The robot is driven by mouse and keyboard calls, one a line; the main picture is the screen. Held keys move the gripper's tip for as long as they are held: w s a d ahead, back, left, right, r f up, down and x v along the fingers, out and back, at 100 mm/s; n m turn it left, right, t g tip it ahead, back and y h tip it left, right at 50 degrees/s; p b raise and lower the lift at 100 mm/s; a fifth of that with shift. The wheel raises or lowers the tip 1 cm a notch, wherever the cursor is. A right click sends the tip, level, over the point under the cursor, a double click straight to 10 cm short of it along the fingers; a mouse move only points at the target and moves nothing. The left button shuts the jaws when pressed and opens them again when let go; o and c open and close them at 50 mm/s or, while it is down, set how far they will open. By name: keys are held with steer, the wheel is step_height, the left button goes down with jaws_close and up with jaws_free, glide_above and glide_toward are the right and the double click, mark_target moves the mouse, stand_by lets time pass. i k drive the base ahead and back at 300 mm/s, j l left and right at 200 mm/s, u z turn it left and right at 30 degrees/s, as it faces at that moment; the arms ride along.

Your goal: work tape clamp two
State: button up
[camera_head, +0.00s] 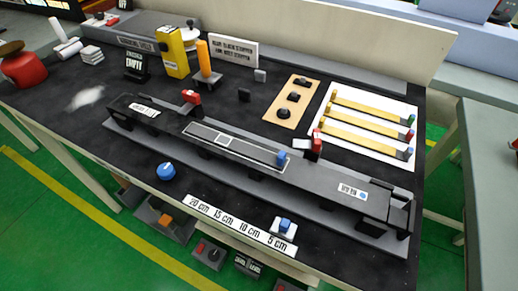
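A long dark grey fixture (335,181) lies slanted across the black bench. Two red clamp-like parts stand at its back edge: one red part at the left (191,97) and one red part at the right (317,144). I cannot tell which one is clamp two, or whether either is open or closed. Between them a narrow framed strip (243,150) holds a white-outlined square and a blue block (282,158) near its right end. My gripper is not in view.
Behind the fixture are a white board (397,165) with several yellow strips and a tan plate (285,112) with black knobs. A blue knob (166,171), a centimetre-scale label (240,227) and a blue button (285,226) lie in front. Yellow and orange uprights stand back left.

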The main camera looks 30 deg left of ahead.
mark_target(193, 99)
steer(key=u, duration=1.25)
